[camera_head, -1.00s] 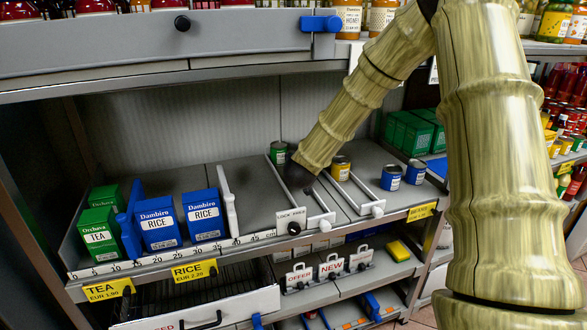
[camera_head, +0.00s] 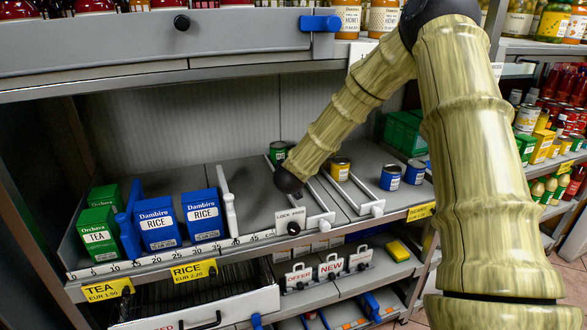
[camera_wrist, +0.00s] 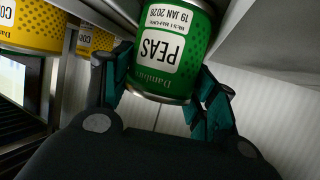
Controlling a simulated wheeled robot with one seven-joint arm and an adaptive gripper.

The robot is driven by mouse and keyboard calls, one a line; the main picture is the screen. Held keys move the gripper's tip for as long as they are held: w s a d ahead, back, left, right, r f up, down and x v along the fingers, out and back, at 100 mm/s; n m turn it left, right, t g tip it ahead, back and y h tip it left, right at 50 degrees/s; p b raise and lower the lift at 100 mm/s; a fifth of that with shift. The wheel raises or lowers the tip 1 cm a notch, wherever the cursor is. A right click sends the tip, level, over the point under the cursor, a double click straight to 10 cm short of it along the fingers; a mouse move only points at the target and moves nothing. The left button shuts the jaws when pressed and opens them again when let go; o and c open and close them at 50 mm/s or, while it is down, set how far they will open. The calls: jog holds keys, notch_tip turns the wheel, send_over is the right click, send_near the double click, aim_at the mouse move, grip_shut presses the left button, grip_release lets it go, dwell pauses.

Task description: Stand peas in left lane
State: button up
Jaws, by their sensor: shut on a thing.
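The green peas can (camera_wrist: 170,30) is between the two teal fingers of my gripper (camera_wrist: 166,78) in the wrist view, with its label upside down in the picture. My gripper is shut on it. In the head view a green can (camera_head: 278,151) shows at the back of the narrow left lane (camera_head: 318,214), just beyond my dark wrist, which hides the fingers and the can's lower part. It looks upright; whether its base touches the shelf is hidden.
A yellow can (camera_head: 340,168) stands in the lane to the right; yellow corn cans (camera_wrist: 32,25) show in the wrist view. Two blue cans (camera_head: 391,178) stand farther right. Blue rice boxes (camera_head: 156,224) and green tea boxes (camera_head: 100,235) stand left, past a white divider (camera_head: 227,200).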

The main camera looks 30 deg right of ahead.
jog(key=shift+f, duration=0.15)
jog(key=o, duration=1.3)
jog(key=shift+c, duration=0.2)
jog(key=v, duration=0.7)
jog(key=shift+s+r, duration=0.2)
jog(key=shift+r, duration=0.05)
